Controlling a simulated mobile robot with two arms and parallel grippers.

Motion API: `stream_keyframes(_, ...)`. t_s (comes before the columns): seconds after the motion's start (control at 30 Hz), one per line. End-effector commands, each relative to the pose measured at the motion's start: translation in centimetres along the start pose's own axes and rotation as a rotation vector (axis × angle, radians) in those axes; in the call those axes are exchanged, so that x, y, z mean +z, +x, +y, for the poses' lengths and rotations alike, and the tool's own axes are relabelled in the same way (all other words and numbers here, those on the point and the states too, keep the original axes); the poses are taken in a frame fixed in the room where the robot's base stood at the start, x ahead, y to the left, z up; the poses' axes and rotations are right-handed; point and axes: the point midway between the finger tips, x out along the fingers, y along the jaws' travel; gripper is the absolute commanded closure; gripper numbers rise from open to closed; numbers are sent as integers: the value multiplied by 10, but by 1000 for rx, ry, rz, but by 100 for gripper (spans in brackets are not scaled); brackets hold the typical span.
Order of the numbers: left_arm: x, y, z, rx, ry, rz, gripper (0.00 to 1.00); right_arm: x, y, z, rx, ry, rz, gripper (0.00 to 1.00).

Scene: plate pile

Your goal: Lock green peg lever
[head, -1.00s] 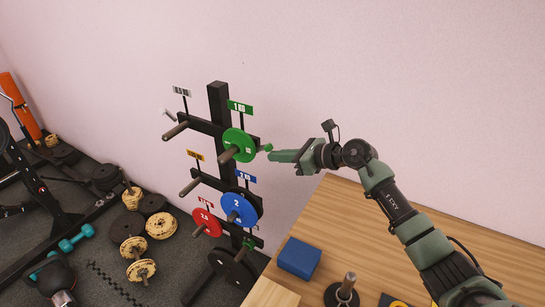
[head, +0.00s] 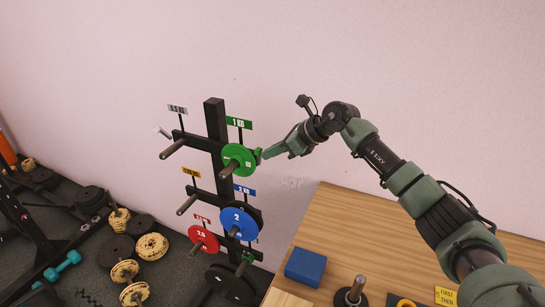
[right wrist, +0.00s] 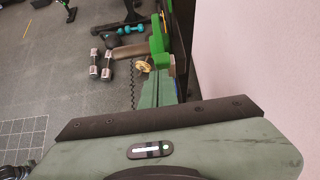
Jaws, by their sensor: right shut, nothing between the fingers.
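The green 1 KG plate (head: 238,160) hangs on the upper right peg of the black rack (head: 215,130). The small green lever (head: 257,156) shows at the plate's right side, by the base of that peg. My right gripper (head: 265,154) is shut and empty, with its tips at or very close to the lever; I cannot tell whether they touch. In the right wrist view, the shut fingers (right wrist: 159,92) point toward green parts (right wrist: 157,38) beside the dark post. The exact lever angle is hard to read. My left gripper is not in view.
A blue plate (head: 238,222) and a red plate (head: 204,238) hang lower on the rack. A wooden table (head: 345,225) with a blue block (head: 305,267) stands at right. The wall is close behind the rack. Weights (head: 152,246) lie on the floor at left.

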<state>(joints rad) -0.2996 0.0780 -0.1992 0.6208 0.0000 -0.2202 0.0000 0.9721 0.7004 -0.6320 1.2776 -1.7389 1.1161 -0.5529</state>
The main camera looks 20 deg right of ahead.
Motion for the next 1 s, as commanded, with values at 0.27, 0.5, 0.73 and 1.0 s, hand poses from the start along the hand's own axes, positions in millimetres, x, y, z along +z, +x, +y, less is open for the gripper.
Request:
stream_keyframes(0.27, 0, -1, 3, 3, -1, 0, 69, 2, -1, 0, 0, -1, -2, 100)
stream_keyframes(0.5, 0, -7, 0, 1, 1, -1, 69, 10, -9, 0, 0, -2, -2, 100)
stream_keyframes(0.73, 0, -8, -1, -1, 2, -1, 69, 12, -10, 0, 0, -1, -1, 100)
stream_keyframes(1.0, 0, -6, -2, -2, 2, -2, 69, 9, -12, -1, 0, -1, -1, 100)
